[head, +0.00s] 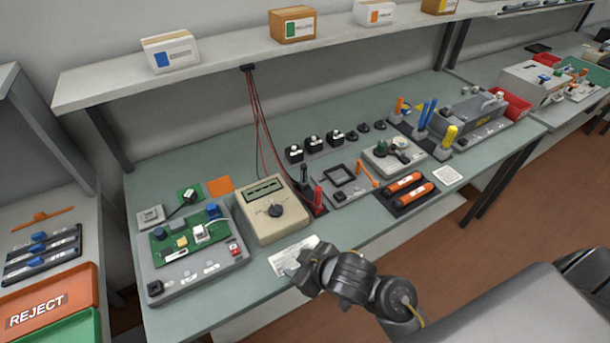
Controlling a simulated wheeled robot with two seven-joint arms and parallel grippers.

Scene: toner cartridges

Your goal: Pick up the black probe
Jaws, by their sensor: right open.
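The black probe (304,176) stands upright in a dark holder just right of the beige meter (272,211). The red probe (317,196) stands in front of it in the same holder. Thin dark and red leads hang from the shelf edge down toward them. My right gripper (293,268) is open, low at the bench's front edge by a white printed card (291,256). It is in front of the meter, well short of the black probe, and appears empty. Its fingers are small and partly hidden by my wrist. My left gripper is out of view.
A grey fixture with a green circuit board (186,236) stands left of the meter. Right of the probes are a grey tray (344,190), orange-and-black cartridges (408,190) and upright coloured tools (426,112). A shelf with boxes (292,25) overhangs the back.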

